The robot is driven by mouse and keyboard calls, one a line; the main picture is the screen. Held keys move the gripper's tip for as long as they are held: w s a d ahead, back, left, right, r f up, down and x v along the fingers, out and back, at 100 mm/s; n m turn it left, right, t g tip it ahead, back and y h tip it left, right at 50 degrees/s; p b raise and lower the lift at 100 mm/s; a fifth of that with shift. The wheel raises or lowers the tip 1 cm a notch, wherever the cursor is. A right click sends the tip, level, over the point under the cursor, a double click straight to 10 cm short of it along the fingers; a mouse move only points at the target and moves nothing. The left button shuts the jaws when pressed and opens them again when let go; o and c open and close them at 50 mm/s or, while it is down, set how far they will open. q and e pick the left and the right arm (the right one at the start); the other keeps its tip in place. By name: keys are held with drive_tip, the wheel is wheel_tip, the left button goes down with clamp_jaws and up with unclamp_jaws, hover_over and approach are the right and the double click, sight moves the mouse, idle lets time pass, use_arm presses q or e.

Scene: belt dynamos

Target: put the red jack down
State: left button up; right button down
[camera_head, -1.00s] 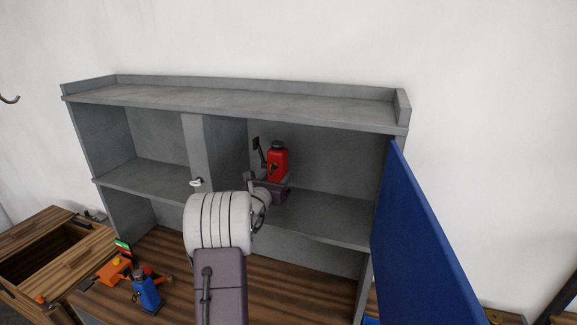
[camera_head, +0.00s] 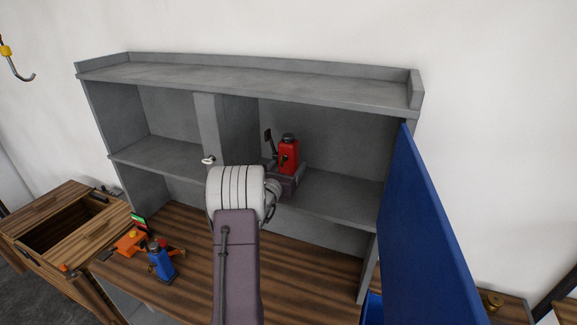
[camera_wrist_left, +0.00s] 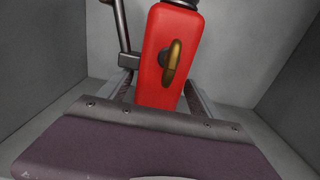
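The red jack (camera_head: 288,157) is upright in the right compartment of the grey shelf unit (camera_head: 345,195). It also shows in the left wrist view (camera_wrist_left: 165,60), large and close, with its brass-coloured fitting facing me. My left gripper (camera_head: 287,172) reaches into this compartment and its fingers flank the jack's lower part; it appears shut on the jack. The gripper body hides the jack's base, so I cannot tell whether it touches the shelf board. My right gripper is not in view.
An open blue door (camera_head: 425,225) stands at the unit's right side. A grey divider (camera_head: 207,125) is left of the jack. A blue jack (camera_head: 160,262) and an orange device (camera_head: 130,242) sit on the wooden bench below. The left compartment is empty.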

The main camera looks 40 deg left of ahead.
sight(285, 170)
use_arm(q)
drive_tip(key=shift+r, duration=0.1)
drive_tip(key=v, duration=0.1)
drive_tip(key=b+v, duration=0.1)
drive_tip(key=v, duration=0.1)
drive_tip(key=b+v, duration=0.1)
drive_tip(key=shift+s+a+f, duration=0.1)
drive_tip(key=shift+s+f, duration=0.1)
drive_tip(key=shift+f, duration=0.15)
drive_tip(key=b+v, duration=0.3)
drive_tip(key=v, duration=0.4)
drive_tip(key=shift+s+r, duration=0.25)
drive_tip(key=shift+r, duration=0.1)
drive_tip(key=shift+f, duration=0.1)
